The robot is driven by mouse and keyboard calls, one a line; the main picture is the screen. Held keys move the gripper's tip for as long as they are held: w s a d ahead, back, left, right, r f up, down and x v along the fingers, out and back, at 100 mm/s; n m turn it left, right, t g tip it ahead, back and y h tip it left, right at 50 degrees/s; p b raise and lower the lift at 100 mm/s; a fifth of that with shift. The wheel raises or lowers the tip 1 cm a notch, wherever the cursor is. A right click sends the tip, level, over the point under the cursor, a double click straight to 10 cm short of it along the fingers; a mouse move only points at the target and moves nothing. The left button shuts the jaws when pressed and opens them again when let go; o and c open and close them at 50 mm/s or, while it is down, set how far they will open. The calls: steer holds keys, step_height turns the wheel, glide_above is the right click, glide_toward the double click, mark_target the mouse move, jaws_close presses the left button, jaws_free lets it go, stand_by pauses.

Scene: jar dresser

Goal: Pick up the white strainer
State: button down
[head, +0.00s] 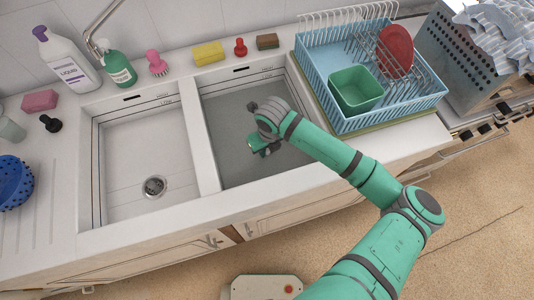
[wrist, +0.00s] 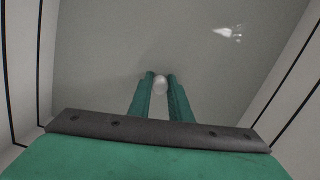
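My gripper (wrist: 160,76) points down into the right sink basin (head: 228,117). In the wrist view its two green fingers are close together, with a small rounded white thing, which looks like the white strainer (wrist: 160,86), between their tips. It fills the narrow gap and appears to touch both fingers. Only this small white part shows; any lower part is hidden. In the head view my gripper (head: 266,150) is low over the middle of the basin, and my wrist hides the strainer.
The left basin (head: 135,155) is empty, with a metal drain. A blue dish rack (head: 400,112) holding a green tub (head: 355,90) and a red plate (head: 395,48) stands at the right. Bottles, a yellow sponge (head: 208,53) and brushes line the back edge. The basin walls surround my gripper.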

steer(key=shift+r, duration=0.1)
step_height(320, 180, up, 18)
stand_by(0.8)
steer(key=shift+w, duration=0.1)
stand_by(0.6)
